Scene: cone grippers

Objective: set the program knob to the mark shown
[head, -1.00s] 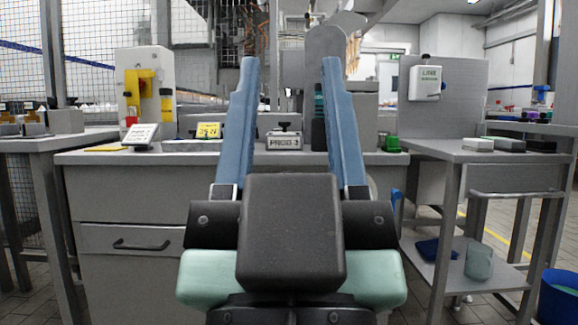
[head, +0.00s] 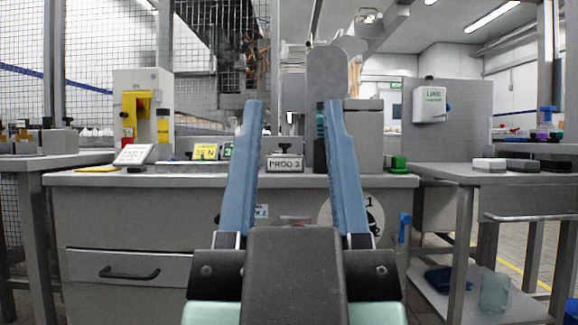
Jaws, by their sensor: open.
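A small stand with a "PROG 3" sign (head: 285,163) stands on the bench top, seen between my fingers. A pale round dial (head: 326,213) marked "1" is on the bench's front panel. My right finger covers much of it, and dark shapes show at its right side; I cannot make out the knob's pointer. My gripper (head: 293,106) is open and empty, its two long blue fingers pointing ahead and up on either side of the sign in the picture. Its fingers appear nearer to me than the panel.
The grey bench (head: 130,215) has a drawer with a black handle (head: 129,273). A blue lever (head: 404,226) hangs at its right end. Yellow and green displays (head: 205,151) stand on top. A side table (head: 500,175) is at right.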

